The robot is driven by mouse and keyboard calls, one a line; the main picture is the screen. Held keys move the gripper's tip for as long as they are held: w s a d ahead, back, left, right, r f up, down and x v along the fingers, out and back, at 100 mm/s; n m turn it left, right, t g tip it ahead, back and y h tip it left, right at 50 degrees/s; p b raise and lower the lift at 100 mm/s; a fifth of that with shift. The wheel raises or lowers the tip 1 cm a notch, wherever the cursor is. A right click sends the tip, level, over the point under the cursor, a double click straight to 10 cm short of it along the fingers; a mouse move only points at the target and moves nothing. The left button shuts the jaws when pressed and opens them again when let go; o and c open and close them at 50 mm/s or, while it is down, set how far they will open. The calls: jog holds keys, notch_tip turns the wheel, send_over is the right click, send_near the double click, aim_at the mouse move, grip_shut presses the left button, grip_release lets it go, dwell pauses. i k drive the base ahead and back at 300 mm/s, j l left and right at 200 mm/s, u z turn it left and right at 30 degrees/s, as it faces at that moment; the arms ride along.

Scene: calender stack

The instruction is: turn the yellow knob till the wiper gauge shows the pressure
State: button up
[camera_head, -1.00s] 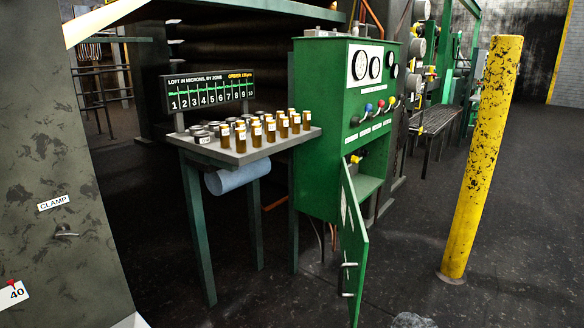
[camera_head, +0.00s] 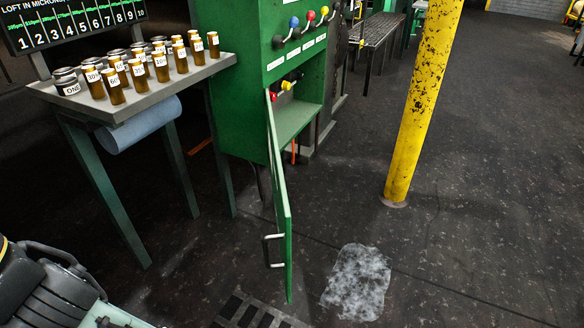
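A yellow knob (camera_head: 287,86) sits inside the open lower compartment of the green cabinet (camera_head: 235,110), beside a red knob (camera_head: 273,96). Another yellow-ended handle (camera_head: 325,11) is in the row on the cabinet's upper face, next to a red one (camera_head: 311,15) and a blue one (camera_head: 294,21). I cannot tell which yellow one the task means. The gauges are above the top edge of the view. Dark jointed parts that look like my gripper (camera_head: 75,275) show at the lower left, well away from the cabinet. Its fingertips are not clear.
The cabinet door (camera_head: 280,200) hangs open toward me. A side table (camera_head: 150,92) on the left holds several amber bottles and dark jars, with a blue roll (camera_head: 140,125) below. A yellow post (camera_head: 415,110) stands right. A shiny patch (camera_head: 358,282) and a grating (camera_head: 255,312) lie on the floor.

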aim_at(286, 86)
jog(key=i+j+z, duration=0.15)
jog(key=j, duration=0.4)
jog(key=j+z, duration=0.2)
jog(key=j, duration=0.3)
jog(key=i+l+u, duration=0.35)
jog(key=l, duration=0.3)
jog(key=i+l+u, duration=0.15)
jog(key=i+l, duration=0.15)
